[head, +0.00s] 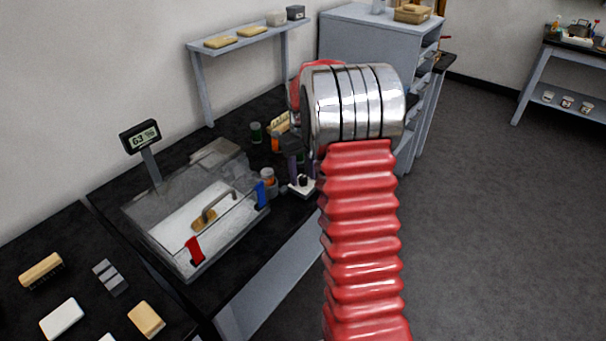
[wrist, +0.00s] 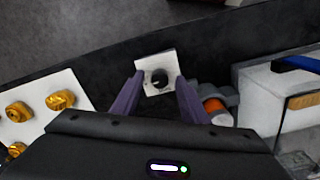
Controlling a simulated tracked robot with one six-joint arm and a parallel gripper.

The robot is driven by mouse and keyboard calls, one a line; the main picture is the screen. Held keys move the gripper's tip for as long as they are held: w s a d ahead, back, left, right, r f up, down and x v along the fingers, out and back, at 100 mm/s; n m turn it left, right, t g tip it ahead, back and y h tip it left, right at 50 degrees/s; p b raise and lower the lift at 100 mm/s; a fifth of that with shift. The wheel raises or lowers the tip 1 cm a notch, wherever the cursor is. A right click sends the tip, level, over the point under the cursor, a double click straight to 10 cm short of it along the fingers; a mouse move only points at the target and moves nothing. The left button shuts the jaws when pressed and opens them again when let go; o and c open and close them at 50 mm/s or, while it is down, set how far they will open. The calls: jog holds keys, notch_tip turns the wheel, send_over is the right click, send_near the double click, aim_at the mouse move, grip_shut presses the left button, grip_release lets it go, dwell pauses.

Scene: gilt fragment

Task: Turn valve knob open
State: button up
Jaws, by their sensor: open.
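The valve knob (wrist: 159,77) is a small dark round knob on a white square plate (wrist: 154,61). It stands on the black bench and shows small in the head view (head: 303,181), partly hidden by my gripper. My gripper (wrist: 159,80) is open, with its purple fingers on either side of the knob in the wrist view. It also shows in the head view (head: 302,175), pointing down over the plate. I cannot tell whether the fingers touch the knob or how far above it they are. No mark showing the knob's turn angle is clear.
An orange-topped bottle in a grey holder (wrist: 216,107) stands close to the right finger. A clear box (head: 200,215) with blue and red clips and a display stand beside it. A white tray with gold pieces (wrist: 40,112) lies left in the wrist view.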

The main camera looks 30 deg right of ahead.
jog(key=shift+f, duration=0.15)
grip_shut()
dwell(0.4)
